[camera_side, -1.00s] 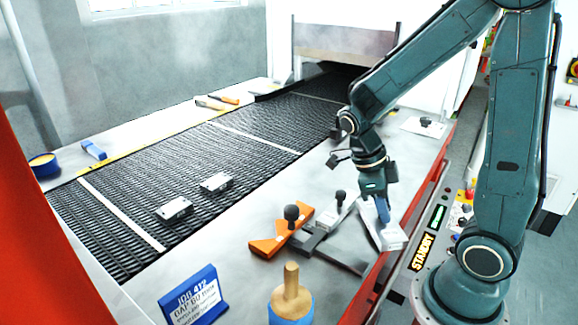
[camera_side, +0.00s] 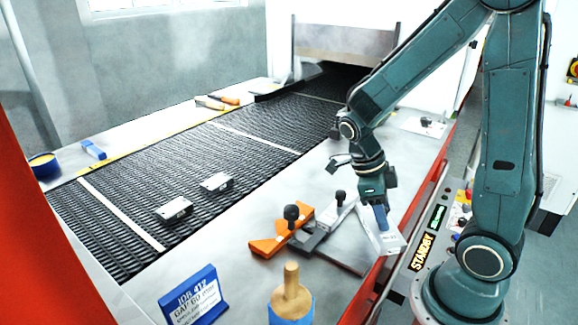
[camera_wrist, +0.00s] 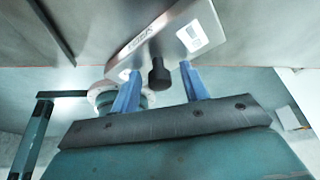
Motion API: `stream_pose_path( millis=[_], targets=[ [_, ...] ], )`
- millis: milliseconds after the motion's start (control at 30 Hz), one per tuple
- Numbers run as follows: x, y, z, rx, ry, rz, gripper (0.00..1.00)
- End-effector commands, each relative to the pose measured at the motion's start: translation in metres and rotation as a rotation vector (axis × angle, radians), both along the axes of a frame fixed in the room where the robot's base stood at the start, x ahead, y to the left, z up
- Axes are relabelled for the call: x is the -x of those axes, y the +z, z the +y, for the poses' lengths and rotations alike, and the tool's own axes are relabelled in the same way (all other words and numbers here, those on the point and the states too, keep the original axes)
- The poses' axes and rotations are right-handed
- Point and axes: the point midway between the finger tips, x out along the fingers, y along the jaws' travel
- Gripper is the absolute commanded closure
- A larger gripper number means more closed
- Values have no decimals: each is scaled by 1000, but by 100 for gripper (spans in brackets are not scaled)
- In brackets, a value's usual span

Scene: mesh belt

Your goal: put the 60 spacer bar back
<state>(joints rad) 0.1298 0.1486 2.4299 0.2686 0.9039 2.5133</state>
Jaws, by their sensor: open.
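My gripper (camera_side: 382,222) is low at the front right of the worktop, over a silver bar (camera_side: 377,244) with a pale label. In the wrist view, my gripper's blue fingers (camera_wrist: 158,82) are apart on either side of a black knob (camera_wrist: 158,73) standing on the silver bar (camera_wrist: 168,32). Its lettering is too small to read, so I cannot tell whether it is the 60 bar. To the left lie an orange bar (camera_side: 267,246) with a black knob and another silver bar (camera_side: 327,218) with a black knob. Both are beside dark grey plates (camera_side: 345,255).
A black mesh belt (camera_side: 130,210) carries two small metal blocks (camera_side: 175,209) (camera_side: 216,183). A blue job sign (camera_side: 193,301) and a wooden-handled tool (camera_side: 291,296) stand at the front. A pale plate (camera_side: 424,127) with a knob lies further back. The worktop between belt and bars is mostly clear.

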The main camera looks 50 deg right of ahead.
Motion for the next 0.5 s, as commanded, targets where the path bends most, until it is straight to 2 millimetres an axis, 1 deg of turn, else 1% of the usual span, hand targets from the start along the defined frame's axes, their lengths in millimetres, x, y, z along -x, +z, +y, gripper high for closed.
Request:
stream_pose_path(
  millis=[267,367,500],
  targets=[
    [-4,10,1,0,3,-2,55],
    [-8,20,2,1,2,-5,55],
    [-15,37,4,1,2,-5,55]
  ],
)
